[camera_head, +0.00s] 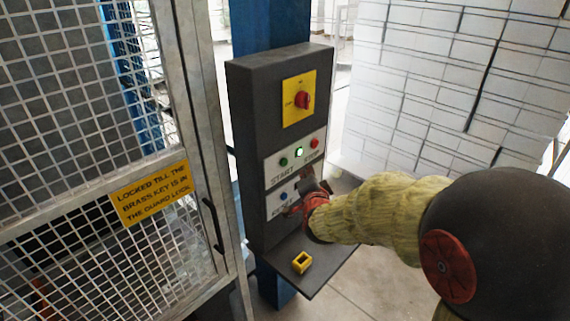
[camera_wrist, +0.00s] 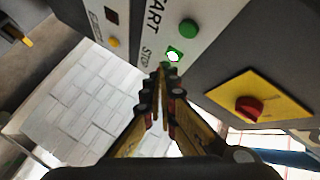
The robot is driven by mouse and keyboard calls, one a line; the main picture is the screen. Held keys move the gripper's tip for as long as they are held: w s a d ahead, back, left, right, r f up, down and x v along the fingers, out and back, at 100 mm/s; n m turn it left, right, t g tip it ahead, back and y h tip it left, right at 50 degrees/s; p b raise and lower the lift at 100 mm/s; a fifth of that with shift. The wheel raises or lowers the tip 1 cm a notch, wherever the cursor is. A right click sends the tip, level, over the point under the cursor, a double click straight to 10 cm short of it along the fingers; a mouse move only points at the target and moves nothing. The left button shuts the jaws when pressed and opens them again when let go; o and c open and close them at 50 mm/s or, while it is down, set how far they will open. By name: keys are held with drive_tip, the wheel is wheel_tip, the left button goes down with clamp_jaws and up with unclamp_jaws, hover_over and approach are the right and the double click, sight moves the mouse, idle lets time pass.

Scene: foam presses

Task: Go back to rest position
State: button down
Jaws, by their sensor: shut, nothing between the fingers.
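My gripper (camera_head: 304,194) is in front of the lower part of a dark control box (camera_head: 246,135). In the wrist view my gripper (camera_wrist: 163,78) is shut and empty, its fingertips together. The tips overlap the white START/STOP panel (camera_wrist: 215,12) just below a lit green-white lamp (camera_wrist: 174,56); I cannot tell whether they touch it. My arm reaches in from the right in the head view and hides part of the lower panel.
The box carries a red knob (camera_head: 302,100) on a yellow plate, a green button (camera_head: 283,162) and a red button (camera_head: 314,143). A mesh guard door (camera_head: 208,130) stands left; a white block wall (camera_head: 440,75) stands behind.

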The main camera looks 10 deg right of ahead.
drive_tip(key=s+a+f+n+g+y+b, duration=0.1)
drive_tip(key=s+a+f+n+g+y, duration=0.35)
drive_tip(key=s+f, duration=0.75)
drive_tip(key=s+d+f+n+g+h+b, duration=0.1)
drive_tip(key=s+n+b, duration=0.3)
drive_tip(key=s, duration=0.9)
drive_tip(key=s+d+f+n+g+h+b, duration=0.1)
drive_tip(key=s+n+g+b, duration=0.3)
drive_tip(key=s+b, duration=0.7)
drive_tip(key=s+d+f, duration=0.1)
drive_tip(key=s, duration=0.2)
drive_tip(key=shift+f+n, duration=0.2)
drive_tip(key=shift+n, duration=0.15)
